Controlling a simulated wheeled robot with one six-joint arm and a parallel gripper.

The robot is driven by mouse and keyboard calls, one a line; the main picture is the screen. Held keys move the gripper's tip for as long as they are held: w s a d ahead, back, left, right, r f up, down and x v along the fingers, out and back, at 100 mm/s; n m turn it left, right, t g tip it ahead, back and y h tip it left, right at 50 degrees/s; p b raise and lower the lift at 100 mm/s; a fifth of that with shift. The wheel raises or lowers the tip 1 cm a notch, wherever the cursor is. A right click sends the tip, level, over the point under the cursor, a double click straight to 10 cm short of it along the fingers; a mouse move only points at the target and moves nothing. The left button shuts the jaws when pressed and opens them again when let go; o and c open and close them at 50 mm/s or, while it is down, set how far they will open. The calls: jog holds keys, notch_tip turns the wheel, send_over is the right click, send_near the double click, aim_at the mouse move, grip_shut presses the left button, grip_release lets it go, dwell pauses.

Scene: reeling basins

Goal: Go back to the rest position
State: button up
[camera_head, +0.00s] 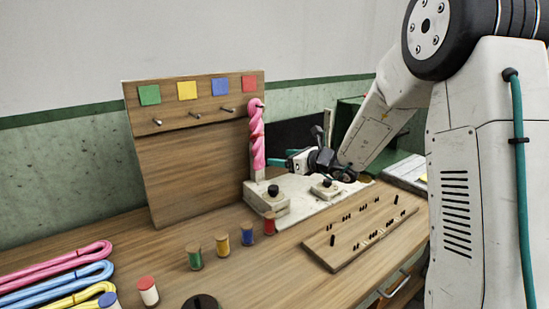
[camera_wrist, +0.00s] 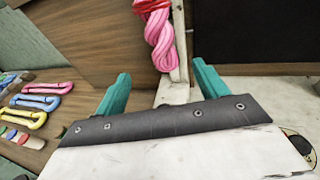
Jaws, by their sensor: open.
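My gripper (camera_head: 277,162) is open, its two teal fingers reaching left towards the pink twisted skein (camera_head: 257,138) in the head view. The skein hangs from the rightmost peg of the wooden board (camera_head: 185,177), under the red square. In the wrist view my gripper (camera_wrist: 156,88) has its fingers wide apart with nothing between them. The pink skein (camera_wrist: 160,38) hangs just beyond the fingers, with red strands at its top. I see no contact between the fingers and the skein.
A pale base with black knobs (camera_head: 290,198) stands below my gripper. A pegged wooden board (camera_head: 352,238) lies at the right. Colored spools (camera_head: 222,243) stand in front. Pink, blue and yellow skeins (camera_head: 70,272) lie at the left.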

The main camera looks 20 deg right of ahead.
jog(key=s+a+n+g+y, duration=0.1)
jog(key=s+a+n+g, duration=0.4)
jog(key=s+n, duration=0.55)
jog(key=s+a+n+g+y, duration=0.1)
jog(key=s+a+n+g, duration=0.45)
jog(key=s, duration=0.75)
jog(key=s+d+r+n+h, duration=0.1)
jog(key=s+d+n+h, duration=0.2)
jog(key=s, duration=0.4)
jog(key=s+d+r+n+g+h, duration=0.1)
jog(key=s+d+n+h, duration=0.2)
jog(key=s+n, duration=0.3)
jog(key=s+d+r+n+h, duration=0.1)
jog(key=s+d+n+h, duration=0.2)
jog(key=s, duration=0.6)
jog(key=shift+s+d+r+n+h, duration=0.3)
jog(key=shift+s+r+n+h, duration=0.1)
jog(key=shift+n+h, duration=0.35)
jog(key=shift+g, duration=0.25)
